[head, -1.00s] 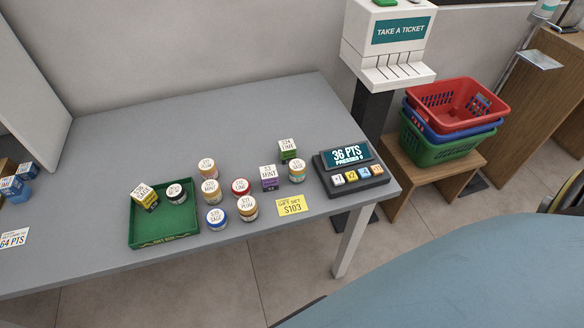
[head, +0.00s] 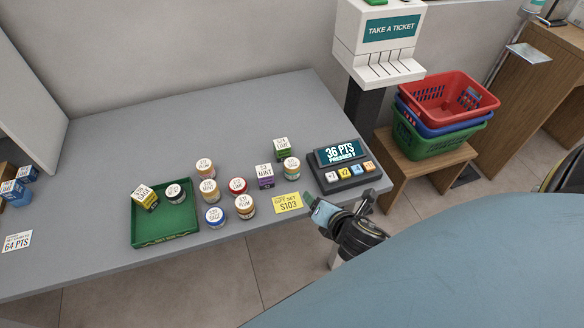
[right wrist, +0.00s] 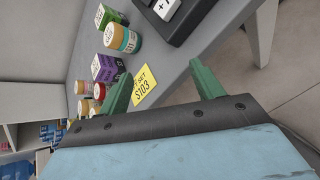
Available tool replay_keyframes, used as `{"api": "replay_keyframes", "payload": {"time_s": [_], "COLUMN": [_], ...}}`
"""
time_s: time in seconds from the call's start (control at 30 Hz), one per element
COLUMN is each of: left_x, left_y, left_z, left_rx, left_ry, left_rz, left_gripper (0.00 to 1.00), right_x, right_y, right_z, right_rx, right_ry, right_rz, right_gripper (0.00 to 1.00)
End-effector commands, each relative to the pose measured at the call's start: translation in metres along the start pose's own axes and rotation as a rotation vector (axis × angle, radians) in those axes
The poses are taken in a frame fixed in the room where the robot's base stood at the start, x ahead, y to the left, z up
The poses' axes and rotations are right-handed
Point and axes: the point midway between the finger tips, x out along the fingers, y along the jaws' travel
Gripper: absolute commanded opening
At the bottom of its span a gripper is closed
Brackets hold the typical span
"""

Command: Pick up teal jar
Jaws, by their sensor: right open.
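The teal jar (head: 291,168), an amber jar with a white lid and a teal band, stands upright on the grey counter, right of the purple MINT box and in front of the green LIME box. It also shows in the right wrist view (right wrist: 123,38), upper left. My right gripper (head: 316,206) is at the counter's front edge, beside the yellow price card, nearer than the jar and apart from it. Its green fingers are spread with nothing between them in the right wrist view (right wrist: 163,78). My left gripper is out of view.
The MINT box (head: 265,176) and LIME box (head: 282,149) stand close to the jar. The points keypad (head: 345,165) is to its right, the price card (head: 287,202) in front. Several other jars stand left, beside a green tray (head: 165,239). The counter's back is clear.

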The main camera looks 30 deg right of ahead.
Motion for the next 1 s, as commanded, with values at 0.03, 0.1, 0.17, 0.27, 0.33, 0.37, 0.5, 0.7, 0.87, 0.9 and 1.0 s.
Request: {"api": "replay_keyframes", "payload": {"time_s": [0.03,0.1,0.17,0.27,0.33,0.37,0.5,0.7,0.87,0.9,1.0], "left_x": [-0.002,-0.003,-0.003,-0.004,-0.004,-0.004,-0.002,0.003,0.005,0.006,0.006], "left_y": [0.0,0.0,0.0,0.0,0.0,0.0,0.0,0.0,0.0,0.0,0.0], "left_z": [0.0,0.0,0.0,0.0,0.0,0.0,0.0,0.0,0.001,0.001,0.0], "left_rx": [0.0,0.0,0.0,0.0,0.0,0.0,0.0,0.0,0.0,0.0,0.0], "left_ry": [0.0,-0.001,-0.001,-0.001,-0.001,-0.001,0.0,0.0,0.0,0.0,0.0], "left_rz": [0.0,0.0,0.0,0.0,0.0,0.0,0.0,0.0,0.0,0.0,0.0], "left_gripper": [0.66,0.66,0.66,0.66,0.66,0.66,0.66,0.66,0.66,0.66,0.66], "right_x": [0.0,-0.001,-0.002,-0.004,-0.005,-0.004,0.008,0.046,0.068,0.07,0.075], "right_y": [0.008,0.018,0.025,0.035,0.039,0.04,0.046,0.054,0.059,0.059,0.06], "right_z": [0.008,0.015,0.019,0.024,0.026,0.026,0.028,0.03,0.031,0.031,0.031], "right_rx": [-0.139,-0.328,-0.467,-0.645,-0.726,-0.75,-0.795,-0.791,-0.79,-0.79,-0.79], "right_ry": [-0.022,-0.056,-0.083,-0.12,-0.139,-0.144,-0.157,-0.157,-0.155,-0.154,-0.154], "right_rz": [0.041,0.092,0.127,0.168,0.187,0.192,0.201,0.199,0.199,0.199,0.198], "right_gripper": [0.66,0.66,0.66,0.66,0.66,0.66,0.66,0.66,0.66,0.66,0.66]}}
